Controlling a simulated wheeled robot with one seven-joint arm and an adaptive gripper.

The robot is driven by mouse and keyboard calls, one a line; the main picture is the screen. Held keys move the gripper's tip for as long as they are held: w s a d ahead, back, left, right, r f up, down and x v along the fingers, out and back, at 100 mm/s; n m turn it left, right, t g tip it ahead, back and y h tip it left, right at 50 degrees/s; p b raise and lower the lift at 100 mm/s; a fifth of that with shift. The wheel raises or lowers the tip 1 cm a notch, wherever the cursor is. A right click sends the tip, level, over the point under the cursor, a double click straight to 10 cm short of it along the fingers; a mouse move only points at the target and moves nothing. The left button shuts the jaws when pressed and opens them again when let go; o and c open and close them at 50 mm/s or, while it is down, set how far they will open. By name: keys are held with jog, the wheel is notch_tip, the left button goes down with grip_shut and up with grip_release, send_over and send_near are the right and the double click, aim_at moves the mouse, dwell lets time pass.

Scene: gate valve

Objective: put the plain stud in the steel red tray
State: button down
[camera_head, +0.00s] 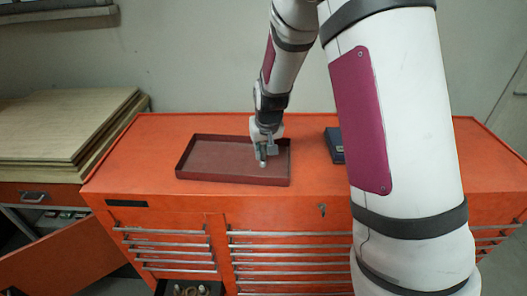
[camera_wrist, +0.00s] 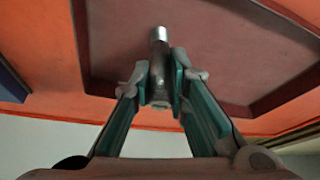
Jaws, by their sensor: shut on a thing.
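The steel red tray (camera_head: 215,158) lies on top of the orange tool cabinet, left of my large arm link. My gripper (camera_head: 262,153) is over the right part of the tray in the head view. In the wrist view my gripper (camera_wrist: 162,88) is shut on a grey metal stud (camera_wrist: 159,50), whose bright end sticks out beyond the fingertips. The tray floor (camera_wrist: 220,50) shows behind the stud. I cannot tell whether the stud touches the tray floor.
The orange cabinet top (camera_head: 300,125) is mostly clear around the tray. A dark blue box (camera_head: 334,145) stands to the right, partly hidden by my arm. Wooden boards (camera_head: 65,130) are stacked at the left. An open drawer (camera_head: 190,288) shows below.

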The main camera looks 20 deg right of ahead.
jog(key=shift+f, duration=0.6)
jog(key=shift+f, duration=0.15)
jog(key=c, duration=1.6)
grip_release()
jog(key=shift+o, duration=0.2)
